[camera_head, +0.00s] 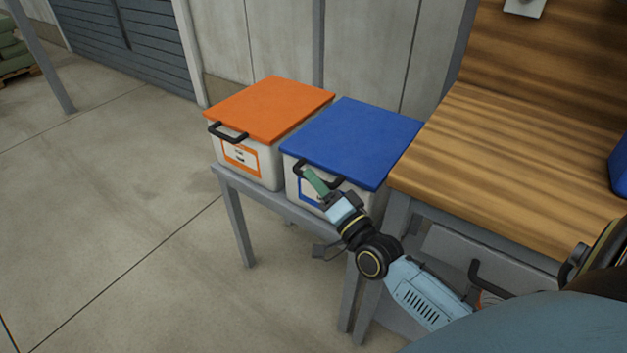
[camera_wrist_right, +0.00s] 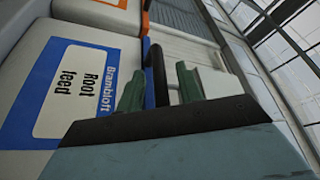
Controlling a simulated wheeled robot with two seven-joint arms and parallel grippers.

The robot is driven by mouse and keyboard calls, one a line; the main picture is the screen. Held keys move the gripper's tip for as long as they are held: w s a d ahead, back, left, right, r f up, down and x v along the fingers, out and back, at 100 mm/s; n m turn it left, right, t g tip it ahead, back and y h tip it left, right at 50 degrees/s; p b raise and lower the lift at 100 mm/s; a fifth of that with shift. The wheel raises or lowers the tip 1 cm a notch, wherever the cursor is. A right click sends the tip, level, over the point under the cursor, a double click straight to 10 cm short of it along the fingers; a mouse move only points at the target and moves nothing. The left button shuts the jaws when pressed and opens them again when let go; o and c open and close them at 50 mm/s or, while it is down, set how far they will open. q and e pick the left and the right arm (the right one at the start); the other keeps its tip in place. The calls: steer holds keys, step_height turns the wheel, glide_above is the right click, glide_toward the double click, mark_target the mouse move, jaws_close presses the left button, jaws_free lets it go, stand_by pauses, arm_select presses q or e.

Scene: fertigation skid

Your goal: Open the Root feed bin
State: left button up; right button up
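The Root feed bin (camera_wrist_right: 48,88) is white with a blue-framed label reading "Brambloft Root feed". In the head view it is the bin with the flat blue lid (camera_head: 357,140), which lies closed. Its black handle (camera_head: 304,171) juts from the front edge of the lid. My right gripper (camera_head: 314,183) is at this handle, in front of the bin. In the right wrist view its green fingers are apart, and the black handle (camera_wrist_right: 157,72) shows between them with gaps visible. The gripper partly covers the label in the head view. My left gripper is not in view.
A white bin with a closed orange lid (camera_head: 268,106) and black handle stands just left. Both bins stand on a grey metal stand (camera_head: 237,215). A wooden bench (camera_head: 500,165) is close on the right. Open concrete floor lies left.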

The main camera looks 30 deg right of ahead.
steer(key=shift+x, duration=0.85)
steer(key=shift+c, duration=0.2)
jaws_close()
